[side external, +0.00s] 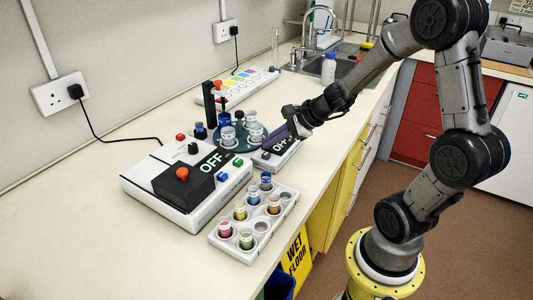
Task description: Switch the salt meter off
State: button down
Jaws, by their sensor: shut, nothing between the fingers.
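A small white meter (286,155) with a dark display lies near the bench's front edge, at the centre. Its display shows light letters starting with "O"; the rest is partly covered by my gripper and hard to read. No label tells me whether this is the salt meter. My gripper (269,147) is shut and empty. It points down and left, with its tips at or just above the meter's left part; I cannot tell whether they touch. A larger white and black instrument (150,185) stands to the left, its display reading "OFF", with red, black, blue and green knobs or buttons.
A rack (228,247) of coloured vials stands in front, near the bench edge. A round teal carousel (238,146) with cups and a dark upright post (209,103) stand close behind the gripper. Behind are a long white strip with coloured keys (243,86) and a sink.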

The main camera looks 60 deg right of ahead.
aim_at(269, 155)
notch_tip(269, 155, up, 6)
dwell(0.5)
jog(key=s+a+r+n+y, duration=0.1)
jog(key=a+r+n, duration=0.45)
jog(key=a, duration=0.45)
jog(key=s+a+r+n+g+y, duration=0.1)
jog(key=s+a+r+n, duration=0.1)
jog(key=s+a+n, duration=0.5)
jog(key=s+d+f+n+g+h, duration=0.1)
jog(key=s+d+f+n+h, duration=0.1)
jog(key=s+n, duration=0.4)
jog(key=s+d+f+n+g+h, duration=0.1)
jog(key=s+d+n+h, duration=0.1)
jog(key=s+d+n, duration=0.2)
jog(key=shift+s+f+n, duration=0.35)
jog(key=shift+s+n, duration=0.5)
jog(key=shift+n, duration=0.2)
